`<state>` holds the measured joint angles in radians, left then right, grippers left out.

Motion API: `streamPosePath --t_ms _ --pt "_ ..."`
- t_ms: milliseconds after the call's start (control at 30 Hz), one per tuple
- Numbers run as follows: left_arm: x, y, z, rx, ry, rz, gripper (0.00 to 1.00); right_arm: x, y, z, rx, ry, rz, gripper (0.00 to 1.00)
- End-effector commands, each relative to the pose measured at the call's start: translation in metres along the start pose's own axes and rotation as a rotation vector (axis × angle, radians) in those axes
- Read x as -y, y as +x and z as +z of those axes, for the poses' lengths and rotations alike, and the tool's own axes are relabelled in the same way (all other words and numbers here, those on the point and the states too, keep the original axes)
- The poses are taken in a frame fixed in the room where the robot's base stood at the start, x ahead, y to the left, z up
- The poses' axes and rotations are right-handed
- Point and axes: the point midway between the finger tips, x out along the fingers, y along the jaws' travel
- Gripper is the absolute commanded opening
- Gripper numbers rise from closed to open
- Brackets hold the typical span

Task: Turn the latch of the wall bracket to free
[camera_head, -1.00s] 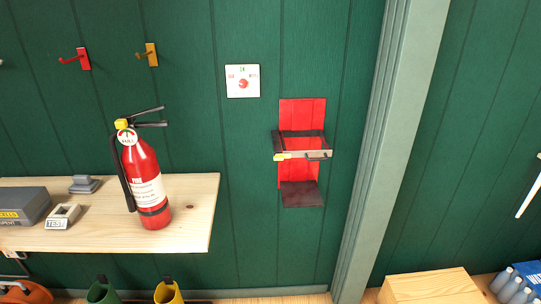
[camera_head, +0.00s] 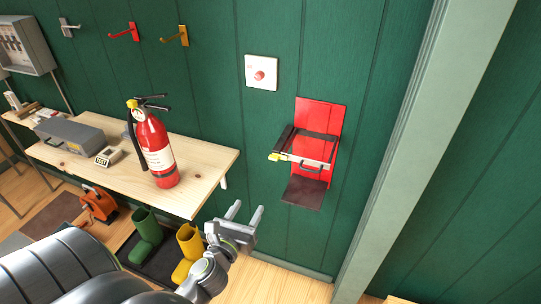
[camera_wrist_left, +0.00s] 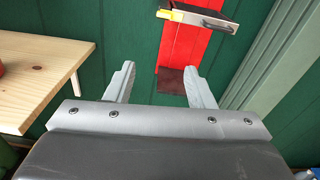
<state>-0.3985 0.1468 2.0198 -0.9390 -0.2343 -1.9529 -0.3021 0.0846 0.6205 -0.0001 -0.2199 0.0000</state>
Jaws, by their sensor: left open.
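The red wall bracket (camera_head: 321,118) is fixed to the green wall, with a dark shelf plate (camera_head: 304,193) at its foot and a strap band across its front. The latch (camera_head: 277,157) is a yellow piece at the left end of the band. In the left wrist view the bracket (camera_wrist_left: 192,48) and the yellow latch (camera_wrist_left: 166,14) show at the top, beyond the fingers. My left gripper (camera_head: 247,213) is open and empty, below and left of the bracket, apart from it. My right gripper is not in view.
A red fire extinguisher (camera_head: 152,148) stands on a wooden shelf (camera_head: 205,165) left of the bracket. A white panel with a red button (camera_head: 260,73) is above left. Green and yellow boots (camera_head: 188,243) stand below the shelf. The wall around the bracket is clear.

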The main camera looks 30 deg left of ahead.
Motion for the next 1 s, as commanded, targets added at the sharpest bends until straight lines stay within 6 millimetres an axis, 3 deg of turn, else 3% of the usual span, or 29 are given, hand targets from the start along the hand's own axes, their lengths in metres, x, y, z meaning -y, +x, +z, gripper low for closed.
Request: streamPosePath --t_ms 33,100,267,1000 --pt "0.002 -0.001 0.015 0.025 0.043 -0.004 0.49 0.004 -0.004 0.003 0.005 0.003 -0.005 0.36" --pt "0.004 -0.001 0.025 0.044 0.083 -0.006 0.49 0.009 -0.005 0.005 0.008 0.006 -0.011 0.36" --pt "0.005 0.012 0.029 0.054 0.103 -0.008 0.49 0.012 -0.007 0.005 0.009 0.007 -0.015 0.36" --pt "0.006 0.151 0.034 0.051 0.096 -0.006 0.49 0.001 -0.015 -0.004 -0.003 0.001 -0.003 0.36"
